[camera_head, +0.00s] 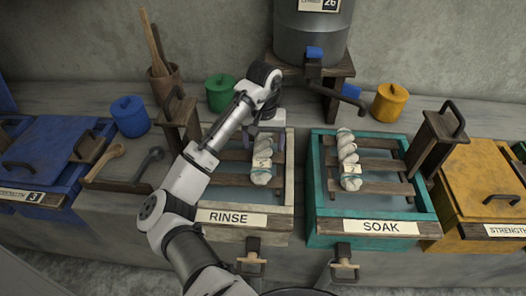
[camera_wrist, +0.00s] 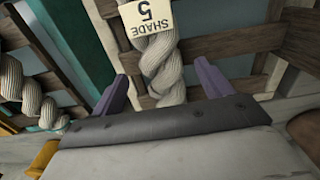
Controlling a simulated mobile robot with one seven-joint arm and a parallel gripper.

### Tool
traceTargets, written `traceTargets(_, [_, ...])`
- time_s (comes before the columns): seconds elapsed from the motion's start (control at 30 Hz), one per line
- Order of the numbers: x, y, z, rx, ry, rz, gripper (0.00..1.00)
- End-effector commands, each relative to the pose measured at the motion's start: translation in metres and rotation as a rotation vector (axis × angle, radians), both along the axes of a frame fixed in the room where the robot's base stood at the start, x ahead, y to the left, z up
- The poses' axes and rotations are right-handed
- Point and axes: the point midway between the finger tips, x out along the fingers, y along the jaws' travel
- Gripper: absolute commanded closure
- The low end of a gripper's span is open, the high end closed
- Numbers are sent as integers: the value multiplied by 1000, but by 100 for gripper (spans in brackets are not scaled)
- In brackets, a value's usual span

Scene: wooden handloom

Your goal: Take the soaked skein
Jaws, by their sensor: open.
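A pale twisted skein (camera_head: 349,158) lies on the wooden slats of the teal SOAK tray (camera_head: 314,205), with a small tag near its lower end. Another pale skein (camera_head: 262,170) lies on the slats of the light-framed RINSE tray (camera_head: 288,190). My gripper (camera_head: 266,138) is over the back of the RINSE tray, at that skein's upper end. In the wrist view my gripper (camera_wrist: 161,75) is open, its purple fingers on either side of the skein tagged SHADE 5 (camera_wrist: 160,55). I cannot tell whether they touch it. The other skein (camera_wrist: 32,95) shows at the left.
A grey tank (camera_head: 310,35) on a wooden stand is behind the trays. Green (camera_head: 220,92) and yellow (camera_head: 389,102) lidded pots stand at the back. A dark upright handle block (camera_head: 436,138) stands right of the SOAK tray, beside a yellow lidded vat (camera_head: 475,185).

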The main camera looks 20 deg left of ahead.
Motion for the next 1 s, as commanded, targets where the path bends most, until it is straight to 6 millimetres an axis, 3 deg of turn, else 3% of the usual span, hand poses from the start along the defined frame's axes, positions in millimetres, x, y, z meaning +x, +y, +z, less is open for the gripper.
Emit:
traceTargets(0.2, [-1, 2, -26, 0, 1, 0, 22])
traceTargets(0.47, [-1, 2, -30, 0, 0, 0, 22])
traceTargets(0.87, [-1, 2, -30, 0, -1, 0, 72])
traceTargets(1.0, [-1, 2, -30, 0, -1, 0, 74])
